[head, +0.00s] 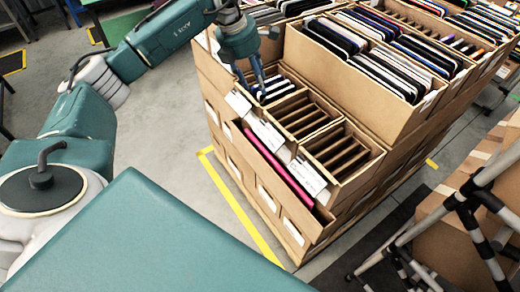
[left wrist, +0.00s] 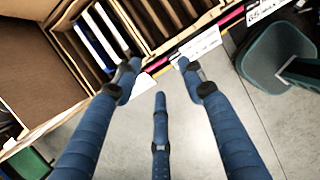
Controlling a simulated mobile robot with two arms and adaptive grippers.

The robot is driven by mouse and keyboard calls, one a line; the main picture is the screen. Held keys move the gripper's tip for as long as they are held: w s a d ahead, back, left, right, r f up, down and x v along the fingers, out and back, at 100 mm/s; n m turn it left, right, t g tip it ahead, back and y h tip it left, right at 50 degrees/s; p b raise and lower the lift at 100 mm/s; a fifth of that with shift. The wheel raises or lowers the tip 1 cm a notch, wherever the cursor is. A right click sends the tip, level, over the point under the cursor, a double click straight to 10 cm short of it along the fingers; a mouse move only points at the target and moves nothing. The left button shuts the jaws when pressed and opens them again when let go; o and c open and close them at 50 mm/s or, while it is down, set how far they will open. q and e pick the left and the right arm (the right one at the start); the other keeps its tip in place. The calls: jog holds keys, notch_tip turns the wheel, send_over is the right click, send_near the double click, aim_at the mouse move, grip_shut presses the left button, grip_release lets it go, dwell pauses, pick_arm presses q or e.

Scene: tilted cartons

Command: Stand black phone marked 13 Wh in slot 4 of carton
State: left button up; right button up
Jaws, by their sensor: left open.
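My left gripper (head: 260,82) is open, with its blue fingers pointing down over the near-left small carton (head: 290,78). The left wrist view shows the fingers of my left gripper (left wrist: 157,75) spread, with nothing between them. That carton holds a few upright phones (head: 272,92), and dark, white and blue edges (left wrist: 95,42) show in the left wrist view. Two neighbouring slotted cartons, the middle one (head: 327,104) and the nearest one (head: 374,160), look empty. I cannot read a 13 Wh mark, so I cannot tell which phone is the black one. My right gripper is out of view.
Larger cartons (head: 345,82) packed with phones stand behind on the stack. A pink-edged item (head: 278,166) lies in a front bin below white labels (head: 308,178). Metal stand legs (head: 470,215) are at the right.

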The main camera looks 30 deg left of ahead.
pick_arm(q)
jog(key=s+d+f+m+g+h, duration=0.1)
jog(key=s+d+f+m+g, duration=0.3)
jog(key=s+d+f+m, duration=1.1)
notch_tip(320, 180, up, 13)
jog(key=w+a+m+p, duration=0.1)
jog(key=a+m+p, duration=0.1)
jog(key=m+p, duration=0.1)
jog(key=shift+w+g, duration=0.3)
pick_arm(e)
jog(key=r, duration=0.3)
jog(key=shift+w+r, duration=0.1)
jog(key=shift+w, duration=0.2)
